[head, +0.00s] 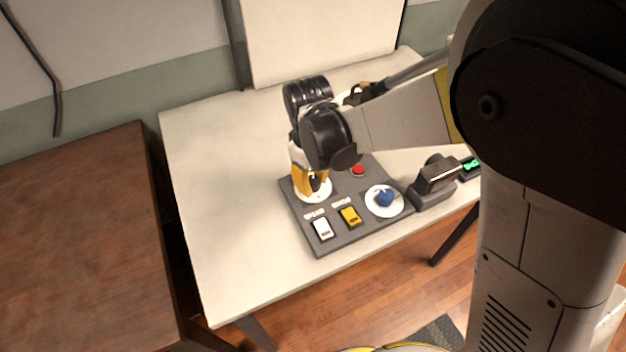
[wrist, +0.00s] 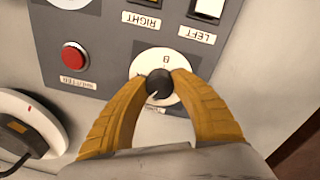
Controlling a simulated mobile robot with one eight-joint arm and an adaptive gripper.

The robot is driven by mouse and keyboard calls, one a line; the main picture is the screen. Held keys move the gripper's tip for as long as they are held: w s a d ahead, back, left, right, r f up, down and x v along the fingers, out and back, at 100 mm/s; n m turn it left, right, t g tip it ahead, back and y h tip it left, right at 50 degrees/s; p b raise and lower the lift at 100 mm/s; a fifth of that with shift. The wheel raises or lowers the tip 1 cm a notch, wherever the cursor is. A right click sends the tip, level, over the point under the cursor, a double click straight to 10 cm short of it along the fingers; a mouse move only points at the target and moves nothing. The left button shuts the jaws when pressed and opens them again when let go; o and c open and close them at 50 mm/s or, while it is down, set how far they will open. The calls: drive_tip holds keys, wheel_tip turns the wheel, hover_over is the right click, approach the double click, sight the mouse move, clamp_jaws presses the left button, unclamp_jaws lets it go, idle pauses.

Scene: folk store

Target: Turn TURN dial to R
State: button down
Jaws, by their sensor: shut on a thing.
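The TURN dial is a small black knob (wrist: 158,88) with a white pointer line, on a round white plate (wrist: 136,68). A letter that looks like B or R shows upside down on the plate, above the knob in the wrist view. The pointer line seems to slant to the lower left there, away from that letter. My gripper (wrist: 161,80) is shut on the knob, one yellow finger on each side. In the head view, my gripper (head: 316,184) stands over the white plate (head: 316,196) and mostly hides the knob.
The dark panel (head: 334,236) also has a red button (head: 358,170), a white switch (head: 322,229), a yellow switch (head: 350,216) and a blue knob (head: 385,198). A black device (head: 436,178) stands right of it. The white table (head: 225,200) is clear at left.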

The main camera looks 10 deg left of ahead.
sight(310, 181)
drive_tip(key=m, duration=0.5)
drive_tip(key=shift+m, duration=0.3)
drive_tip(key=m, duration=0.5)
drive_tip(key=shift+m+g, duration=0.3)
drive_tip(key=c, duration=1)
unclamp_jaws()
drive_tip(key=shift+a, duration=0.1)
drive_tip(key=shift+r, duration=0.1)
wheel_tip(310, 181, up, 12)
drive_tip(key=shift+a, duration=0.3)
